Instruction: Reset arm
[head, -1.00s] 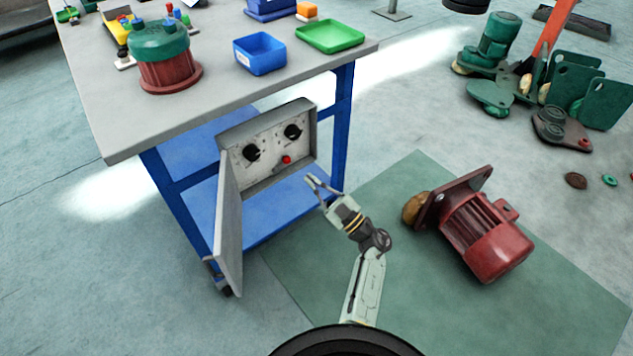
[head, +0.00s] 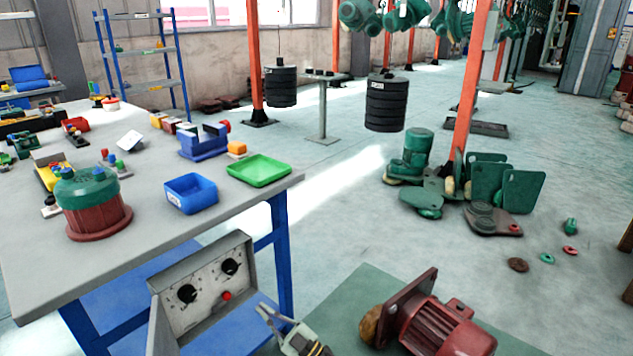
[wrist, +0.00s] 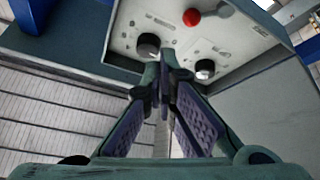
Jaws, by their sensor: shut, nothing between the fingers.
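My gripper (head: 268,318) is at the bottom of the head view, just right of the grey control box, with much of my arm below the frame. In the wrist view the fingers of my gripper (wrist: 166,75) come together at their tips, with nothing between them. The control box (head: 205,275) hangs under the workbench with its door open. Its panel carries two black knobs and a red button (head: 226,296). The panel also shows in the wrist view, with a red knob-like part (wrist: 192,17) and dark knobs beyond my fingertips. I cannot tell whether the fingers touch the panel.
The workbench (head: 225,205) holds a green-and-red motor (head: 92,205), a blue bin (head: 190,193) and a green tray (head: 259,170). A red motor (head: 435,328) lies on the green mat (head: 372,285) to the right. Open floor lies beyond, with green parts and orange posts.

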